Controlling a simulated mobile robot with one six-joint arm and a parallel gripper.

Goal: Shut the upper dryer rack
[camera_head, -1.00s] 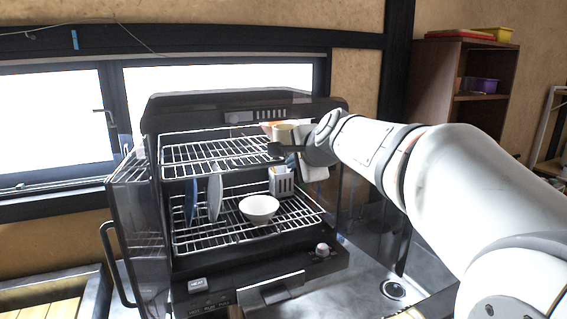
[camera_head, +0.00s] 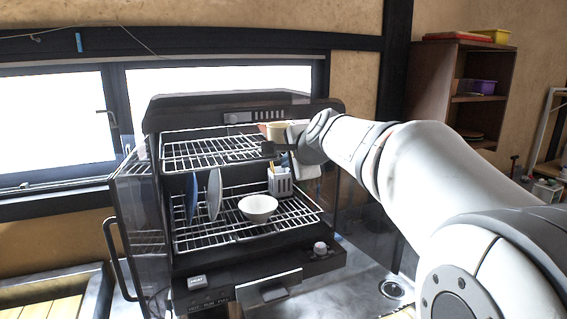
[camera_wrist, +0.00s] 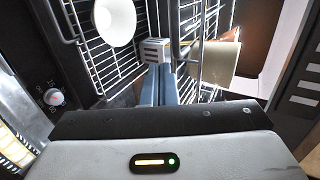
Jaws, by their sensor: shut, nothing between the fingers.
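The upper dryer rack (camera_head: 205,152), a silver wire shelf, sits in the top of the open dark dish dryer (camera_head: 240,104). Its front edge stands close to the level of the dryer's opening. My gripper (camera_head: 268,149) is at the right part of this front edge, apparently touching or very near it; exact contact is unclear. In the wrist view its closed fingers (camera_wrist: 158,88) point toward the wire racks, with nothing between them. A beige cup (camera_head: 279,131) stands on the upper rack's right, partly hidden by my wrist. It also shows in the wrist view (camera_wrist: 218,62).
The lower rack (camera_head: 225,230) holds a white bowl (camera_head: 258,207), upright plates (camera_head: 214,194) and a cutlery holder (camera_head: 280,182). The dryer door (camera_head: 137,215) stands open on the left. A shelf unit (camera_head: 458,110) is at the back right.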

